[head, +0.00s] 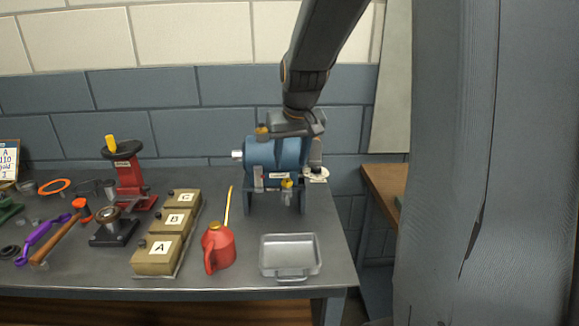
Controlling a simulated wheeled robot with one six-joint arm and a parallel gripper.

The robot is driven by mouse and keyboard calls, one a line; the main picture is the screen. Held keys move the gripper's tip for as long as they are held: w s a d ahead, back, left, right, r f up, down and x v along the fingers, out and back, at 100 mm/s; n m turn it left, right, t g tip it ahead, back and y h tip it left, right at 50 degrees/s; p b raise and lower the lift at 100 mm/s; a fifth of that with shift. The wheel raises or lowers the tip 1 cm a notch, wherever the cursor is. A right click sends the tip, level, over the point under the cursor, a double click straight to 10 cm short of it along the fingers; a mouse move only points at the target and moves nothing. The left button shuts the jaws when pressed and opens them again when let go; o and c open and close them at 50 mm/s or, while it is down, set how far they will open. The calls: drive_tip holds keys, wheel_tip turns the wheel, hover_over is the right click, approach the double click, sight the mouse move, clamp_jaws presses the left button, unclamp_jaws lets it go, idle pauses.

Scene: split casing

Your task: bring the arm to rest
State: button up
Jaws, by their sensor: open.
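My arm comes down from the top of the head view. My gripper (292,128) is at its lower end, just over or in front of the top of the blue casing (272,153). The gripper is open. The fingertips are hard to make out against the casing, and I cannot tell whether they touch it. The casing stands on a dark stand at the back right of the workbench (210,275). It has a pale label, a light shaft end on its left and a small yellow-topped fitting at its front.
A grey metal tray (290,257), a red oil can (218,247) and lettered boxes A (157,256), B and C stand in front. A red press (130,175) and several tools fill the left. A large grey-blue column (470,160) blocks the right. A wooden table (383,185) shows behind.

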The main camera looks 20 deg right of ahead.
idle(0.5)
drive_tip(key=s+a+f+n+g, duration=0.1)
drive_tip(key=s+a+f, duration=0.4)
drive_tip(key=s, duration=0.4)
drive_tip(key=s+a+f+n+g, duration=0.1)
drive_tip(key=s+a+f+g, duration=0.1)
drive_tip(key=s+a+f, duration=0.4)
drive_tip(key=s+f, duration=0.1)
drive_tip(key=s, duration=0.3)
drive_tip(key=shift+s+a+f+y, duration=0.15)
drive_tip(key=shift+s+a+y, duration=0.15)
drive_tip(key=shift+y, duration=0.1)
idle(0.4)
